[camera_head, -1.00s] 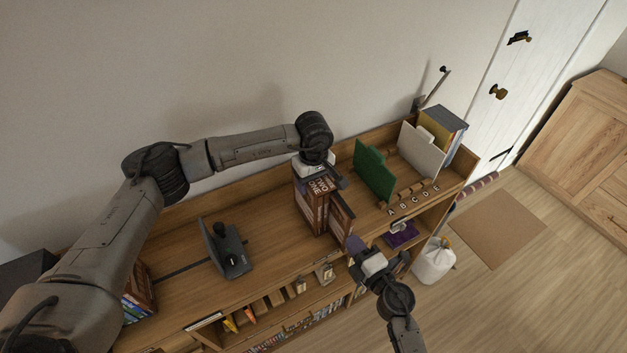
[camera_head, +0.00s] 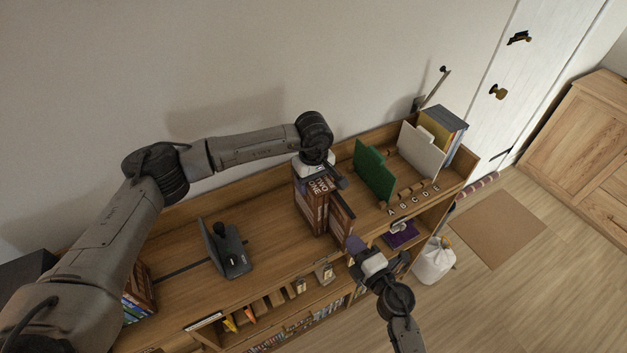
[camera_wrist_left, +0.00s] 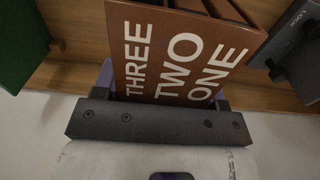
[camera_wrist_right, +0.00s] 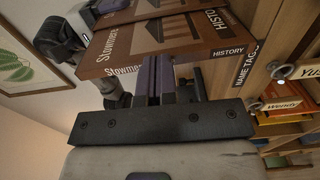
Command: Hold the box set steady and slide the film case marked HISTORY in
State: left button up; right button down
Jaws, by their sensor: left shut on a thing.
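The brown box set (camera_head: 309,207), marked ONE, TWO and THREE, stands upright on the shelf top. My left gripper (camera_head: 322,178) is shut across it from the wall side; the left wrist view shows the lettered face (camera_wrist_left: 180,55) between the fingers. A brown film case (camera_head: 341,219) stands upright along the box set's right side, its front end nearer the shelf's front edge. In the right wrist view the nearer case (camera_wrist_right: 165,45) carries a HISTORY label. My right gripper (camera_head: 356,244) has its fingers together close by the case; whether they touch it is unclear.
A green divider (camera_head: 374,171) and a white divider (camera_head: 421,152) stand right of the box set, near lettered slots A to E. A dark stand (camera_head: 228,250) is to the left. A wooden rail runs along the back. The shelf top between stand and box set is clear.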

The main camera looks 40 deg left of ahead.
aim_at(338, 221)
jog(key=shift+x, duration=4.3)
jog(key=shift+s+d, duration=0.1)
jog(key=shift+d, duration=0.2)
jog(key=v, duration=1)
jog(key=shift+s+d, duration=0.15)
jog(key=shift+d, duration=0.2)
pick_arm(q)
jog(key=o, duration=1)
notch_tip(338, 221, up, 12)
